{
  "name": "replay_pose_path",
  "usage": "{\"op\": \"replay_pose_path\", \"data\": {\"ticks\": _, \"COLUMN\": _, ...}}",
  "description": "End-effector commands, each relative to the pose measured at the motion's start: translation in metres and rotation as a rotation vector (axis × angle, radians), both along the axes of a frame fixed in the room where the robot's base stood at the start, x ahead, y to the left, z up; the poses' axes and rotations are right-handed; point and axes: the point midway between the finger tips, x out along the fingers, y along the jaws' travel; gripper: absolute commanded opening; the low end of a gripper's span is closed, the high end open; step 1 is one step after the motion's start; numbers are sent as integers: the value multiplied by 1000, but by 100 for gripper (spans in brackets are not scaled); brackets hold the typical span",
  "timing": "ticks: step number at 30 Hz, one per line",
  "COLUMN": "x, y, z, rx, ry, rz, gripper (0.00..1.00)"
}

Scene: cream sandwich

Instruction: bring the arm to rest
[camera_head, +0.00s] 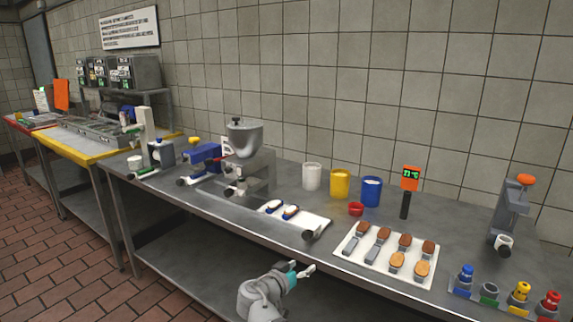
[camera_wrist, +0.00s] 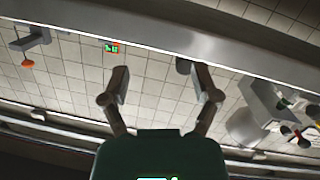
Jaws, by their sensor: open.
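My gripper (camera_head: 303,272) is in front of the steel table's front edge, at the bottom middle of the head view. Its forearm rises from the bottom edge of that view. In the wrist view my gripper (camera_wrist: 160,76) has its two fingers spread wide, with nothing between them. It is apart from the table and touches nothing that I can see. The wrist view is tilted, with the tiled wall and the table edge (camera_wrist: 150,32) upside down beyond the fingers.
The steel table (camera_head: 262,222) bears a white tray (camera_head: 318,219) with two cream-topped pieces, a white board (camera_head: 350,262) with several brown-ended pieces, a grinder (camera_head: 244,150), three cups including a yellow one (camera_head: 340,183), and several coloured bottles at right. The floor (camera_head: 75,260) at left is clear.

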Motion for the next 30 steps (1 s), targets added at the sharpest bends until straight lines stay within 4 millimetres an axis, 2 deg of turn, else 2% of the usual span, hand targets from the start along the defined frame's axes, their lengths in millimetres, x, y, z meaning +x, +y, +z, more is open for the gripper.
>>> {"op": "replay_pose_path", "data": {"ticks": 1, "x": -2, "y": -14, "z": -9, "rx": 12, "ry": 52, "rz": -28, "gripper": 79}}
{"op": "replay_pose_path", "data": {"ticks": 6, "x": -12, "y": -57, "z": -43, "rx": 64, "ry": 269, "rz": -99, "gripper": 79}}
{"op": "replay_pose_path", "data": {"ticks": 15, "x": -43, "y": -109, "z": -100, "rx": 211, "ry": 664, "rz": -124, "gripper": 79}}
{"op": "replay_pose_path", "data": {"ticks": 24, "x": -80, "y": -132, "z": -140, "rx": 415, "ry": 1013, "rz": 7, "gripper": 79}}
{"op": "replay_pose_path", "data": {"ticks": 30, "x": -97, "y": -134, "z": -152, "rx": 526, "ry": 1146, "rz": 134, "gripper": 79}}
